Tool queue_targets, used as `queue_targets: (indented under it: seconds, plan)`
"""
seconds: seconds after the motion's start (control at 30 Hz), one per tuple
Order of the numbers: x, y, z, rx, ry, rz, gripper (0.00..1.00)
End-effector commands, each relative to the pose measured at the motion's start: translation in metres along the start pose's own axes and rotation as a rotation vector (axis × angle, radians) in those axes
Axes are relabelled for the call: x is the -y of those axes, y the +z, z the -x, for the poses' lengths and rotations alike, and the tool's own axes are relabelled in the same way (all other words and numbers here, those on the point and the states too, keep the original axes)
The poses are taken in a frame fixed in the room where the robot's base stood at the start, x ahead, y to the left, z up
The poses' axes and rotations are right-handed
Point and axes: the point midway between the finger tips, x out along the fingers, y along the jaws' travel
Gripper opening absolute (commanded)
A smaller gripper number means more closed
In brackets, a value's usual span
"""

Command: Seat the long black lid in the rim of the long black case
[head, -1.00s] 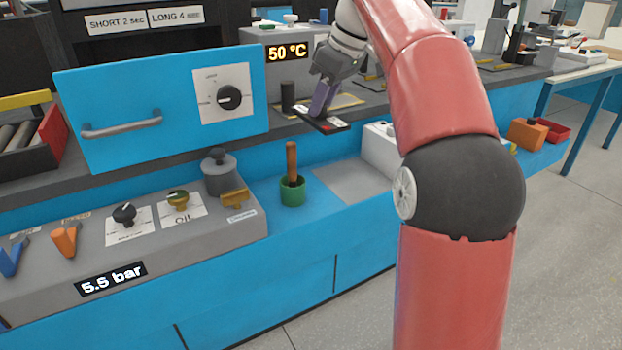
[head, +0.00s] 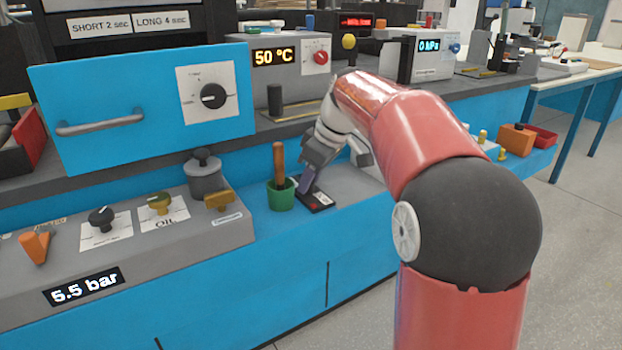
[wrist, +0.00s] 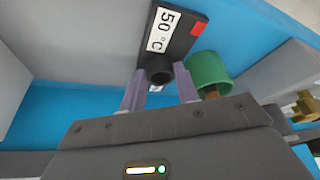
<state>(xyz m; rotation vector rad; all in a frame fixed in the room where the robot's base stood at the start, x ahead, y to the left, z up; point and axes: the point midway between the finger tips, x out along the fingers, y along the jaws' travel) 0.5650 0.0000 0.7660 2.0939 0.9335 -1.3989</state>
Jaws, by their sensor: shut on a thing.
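The black lid (head: 318,202) is a flat plate with a red square at one end. In the wrist view the lid (wrist: 183,30) shows a white "50 °C" label and a round black knob (wrist: 160,70). My gripper (head: 306,183) is shut on this knob; in the wrist view its two purple fingers (wrist: 160,90) stand on either side of it. I cannot make out the long black case for certain.
The green pot (head: 281,196) with a brown handle stands close left of my gripper. A grey lidded canister (head: 204,178) and the control panel (head: 130,235) lie further left. The blue oven door (head: 140,105) juts out above. An orange block (head: 515,138) stands right.

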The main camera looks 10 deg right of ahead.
Motion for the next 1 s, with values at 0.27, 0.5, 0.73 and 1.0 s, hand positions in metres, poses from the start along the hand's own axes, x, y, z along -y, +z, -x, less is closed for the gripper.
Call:
queue_targets:
  seconds: [0.27,0.5,0.73,1.0]
  plan:
    - [0.0,0.001,-0.002,-0.001,0.001,0.0,0.08]
    - [0.0,0.001,-0.002,0.0,0.0,0.0,0.4]
    - [0.0,-0.001,0.004,-0.001,0.002,0.0,0.4]
    - [-0.001,-0.002,0.054,-0.003,0.004,0.0,0.4]
